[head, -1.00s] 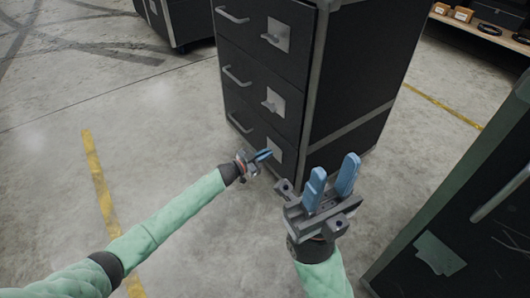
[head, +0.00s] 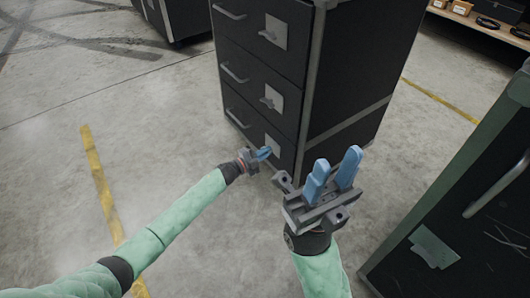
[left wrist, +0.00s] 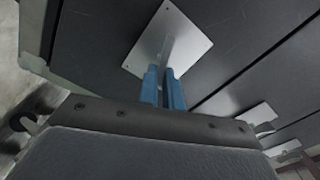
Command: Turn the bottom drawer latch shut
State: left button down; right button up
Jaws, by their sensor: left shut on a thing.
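The black cabinet (head: 352,85) has three drawers, each with a bar handle and a latch on a pale square plate. The bottom drawer's latch plate (head: 272,143) is partly hidden behind my left gripper (head: 265,153) in the head view. In the left wrist view the plate (left wrist: 190,40) is large, and the blue fingers (left wrist: 164,88) are closed together on the grey latch lever (left wrist: 168,52) in front of it. The lever's exact angle is hard to tell. My right gripper (head: 334,172) is open and empty, in front of the cabinet's lower corner.
The middle latch (head: 271,101) and top latch (head: 271,33) sit above on the same front. Another dark case (head: 440,225) stands close on the right. A shelf with boxes is at the back right. Concrete floor (head: 170,140) is clear on the left.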

pick_arm(q)
jog(key=m, duration=0.2)
jog(key=shift+f+m+b, duration=0.3)
jog(key=shift+f+b, duration=0.05)
jog(key=shift+f+m+b, duration=0.1)
jog(key=shift+m+b, duration=0.25)
jog(key=shift+m, duration=0.75)
jog(key=shift+a, duration=0.1)
jog(key=c, duration=1.6)
grip_release()
jog(key=shift+o, duration=0.2)
